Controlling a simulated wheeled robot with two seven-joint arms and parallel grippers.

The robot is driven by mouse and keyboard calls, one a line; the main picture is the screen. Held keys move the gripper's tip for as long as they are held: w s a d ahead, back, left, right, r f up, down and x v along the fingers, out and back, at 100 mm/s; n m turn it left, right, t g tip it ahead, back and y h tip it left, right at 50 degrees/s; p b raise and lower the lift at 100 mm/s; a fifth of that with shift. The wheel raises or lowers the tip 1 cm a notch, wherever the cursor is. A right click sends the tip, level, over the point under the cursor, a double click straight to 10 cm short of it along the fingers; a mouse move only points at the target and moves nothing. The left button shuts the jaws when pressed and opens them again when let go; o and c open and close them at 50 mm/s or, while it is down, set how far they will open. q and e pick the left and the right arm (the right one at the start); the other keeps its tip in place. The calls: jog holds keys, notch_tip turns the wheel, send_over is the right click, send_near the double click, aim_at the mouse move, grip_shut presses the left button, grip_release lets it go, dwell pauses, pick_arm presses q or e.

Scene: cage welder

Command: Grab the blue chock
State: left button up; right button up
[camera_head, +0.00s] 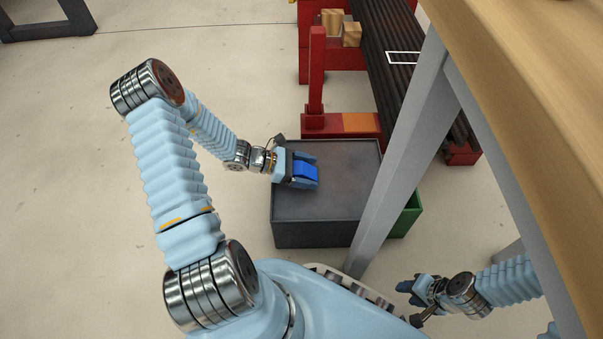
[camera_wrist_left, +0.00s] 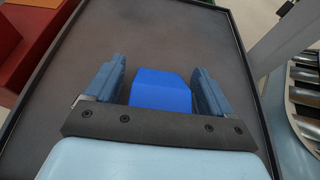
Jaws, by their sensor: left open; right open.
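The blue chock (camera_head: 306,171) sits on the dark grey box top (camera_head: 345,165) in the head view. My left gripper (camera_head: 305,171) is at the chock, with its fingers open on either side of it. The left wrist view shows the blue chock (camera_wrist_left: 161,90) between the two fingers of my left gripper (camera_wrist_left: 163,82). The chock's near end is hidden by the gripper's dark bar. My right gripper (camera_head: 412,290) is open and empty, low at the right of the head view, away from the chock.
A grey table leg (camera_head: 400,165) and wooden tabletop (camera_head: 530,90) stand to the right of the box. A green bin (camera_head: 406,217) is beside the box. A red rack (camera_head: 317,75) with dark bars (camera_head: 400,65) and wooden blocks (camera_head: 332,21) stands behind. Floor at left is clear.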

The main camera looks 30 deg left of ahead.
pick_arm(q)
jog(key=c, duration=1.1)
jog(key=shift+r, duration=0.1)
